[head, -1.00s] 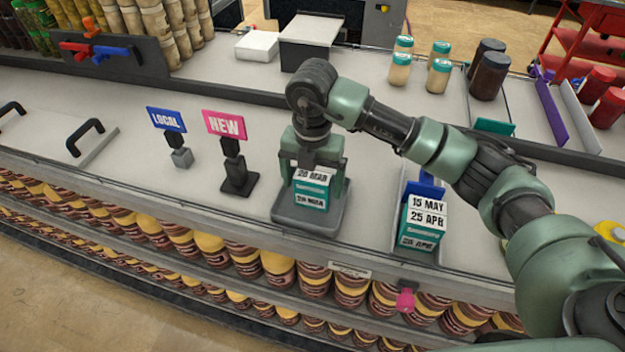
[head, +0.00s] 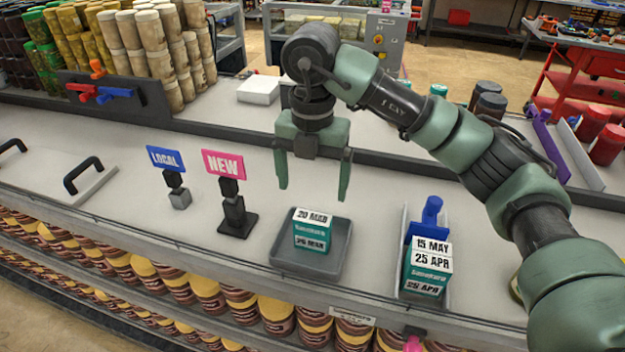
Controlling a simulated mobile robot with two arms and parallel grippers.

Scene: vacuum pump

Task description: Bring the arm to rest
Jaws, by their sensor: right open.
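My right arm reaches in from the right. Its gripper (head: 313,190) hangs open and empty above the counter, fingers pointing down, apart from the things below. Below it, a small teal and white box (head: 312,232) with a date label stands in a shallow grey tray (head: 287,261). My left gripper is not in view.
A white tray holds dated boxes (head: 428,268) and a blue piece (head: 431,211) to the right. A blue LOCAL sign (head: 166,158) and a pink NEW sign (head: 224,164) stand left. Jars (head: 489,106) and stacked cans (head: 150,45) are behind. Counter (head: 130,210) around the signs is mostly clear.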

